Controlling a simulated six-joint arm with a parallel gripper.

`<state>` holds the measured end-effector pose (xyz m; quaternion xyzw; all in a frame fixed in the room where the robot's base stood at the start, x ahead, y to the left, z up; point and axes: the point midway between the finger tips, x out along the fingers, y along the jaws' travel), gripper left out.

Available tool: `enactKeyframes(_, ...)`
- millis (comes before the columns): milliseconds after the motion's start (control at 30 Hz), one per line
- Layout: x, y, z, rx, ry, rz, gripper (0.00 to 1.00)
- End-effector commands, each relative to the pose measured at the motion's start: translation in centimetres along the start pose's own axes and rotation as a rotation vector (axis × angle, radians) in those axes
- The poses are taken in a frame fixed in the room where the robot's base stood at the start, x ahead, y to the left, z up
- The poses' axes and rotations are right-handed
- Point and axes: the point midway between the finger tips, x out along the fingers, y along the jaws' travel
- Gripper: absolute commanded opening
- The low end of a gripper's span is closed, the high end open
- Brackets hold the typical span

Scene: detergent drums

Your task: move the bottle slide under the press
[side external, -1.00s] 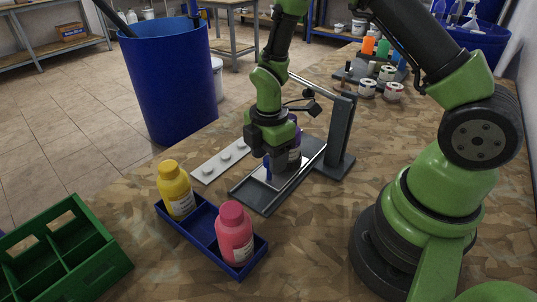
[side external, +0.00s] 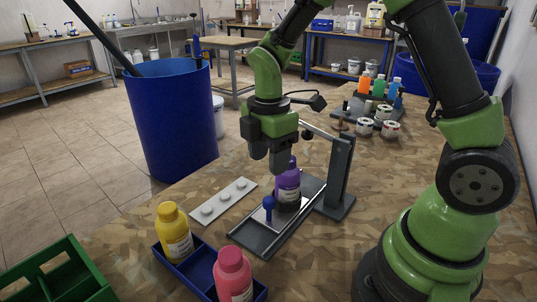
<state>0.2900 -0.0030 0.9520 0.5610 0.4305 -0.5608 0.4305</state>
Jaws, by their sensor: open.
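The bottle slide (side external: 260,219) is a light plate between two rails on a dark base (side external: 252,238) in the middle of the bench. A purple bottle (side external: 288,190) with a pale label stands upright behind the knob. The press (side external: 340,175) has a dark grey upright on the right, with an arm reaching left from its top. I cannot tell whether the bottle is directly under the press head. My gripper (side external: 267,159) is open and empty, pointing down above the knob and left of the bottle's cap, apart from the knob.
A blue tray (side external: 199,266) holds a yellow bottle (side external: 174,232) and a pink bottle (side external: 233,275) in front. A white strip with round pads (side external: 223,202) lies left of the slide. A green crate (side external: 62,280) is front left. Small tubs (side external: 389,130) stand behind the press.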

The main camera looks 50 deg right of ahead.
Motion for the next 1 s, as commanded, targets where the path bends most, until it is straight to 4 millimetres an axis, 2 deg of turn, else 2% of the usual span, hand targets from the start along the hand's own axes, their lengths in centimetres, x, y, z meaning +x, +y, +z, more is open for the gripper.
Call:
enactKeyframes(67, 0.0, 0.0, 0.0, 0.000, 0.000, 0.000, 0.52)
enactKeyframes(167, 0.1, 0.1, -0.1, 0.007, -0.005, -0.006, 0.37)
enactKeyframes(267, 0.3, 0.5, -0.8, 0.067, -0.047, -0.046, 0.37)
enactKeyframes(400, 0.8, 1.4, -2.2, 0.253, -0.191, -0.111, 0.37)
enactKeyframes(533, 0.9, 1.9, -3.1, 0.422, -0.322, -0.114, 0.37)
enactKeyframes(667, 1.1, 2.1, -3.4, 0.509, -0.383, -0.103, 0.37)
enactKeyframes(767, 1.9, 1.8, -3.0, 0.520, -0.391, -0.105, 0.37)
enactKeyframes(1000, 6.0, 0.9, -1.5, 0.518, -0.389, -0.108, 0.37)
